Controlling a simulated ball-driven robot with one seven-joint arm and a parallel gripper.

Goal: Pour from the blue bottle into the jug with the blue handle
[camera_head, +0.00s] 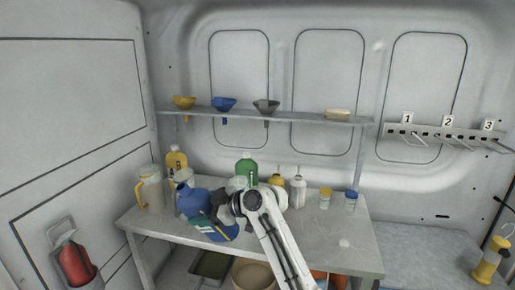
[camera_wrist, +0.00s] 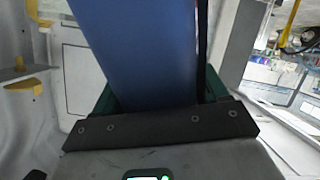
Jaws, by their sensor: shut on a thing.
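My gripper (camera_head: 220,207) is shut on the blue bottle (camera_head: 194,202), which sticks out to the left of the fingers above the left part of the bench, looking tilted. In the wrist view the bottle's blue side (camera_wrist: 145,50) fills the middle between the fingers. A pale see-through vessel (camera_head: 184,176) shows behind the bottle; the bottle covers its lower part, and I cannot tell its handle colour. A jug with a yellow handle (camera_head: 150,189) stands at the left end. No blue jug handle can be made out.
A yellow bottle (camera_head: 176,160) and a green bottle (camera_head: 247,169) stand at the back of the bench (camera_head: 325,237). Small jars (camera_head: 325,198) stand to the right. Funnels (camera_head: 224,104) sit on the shelf (camera_head: 290,119) above. The bench's right front is mostly clear.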

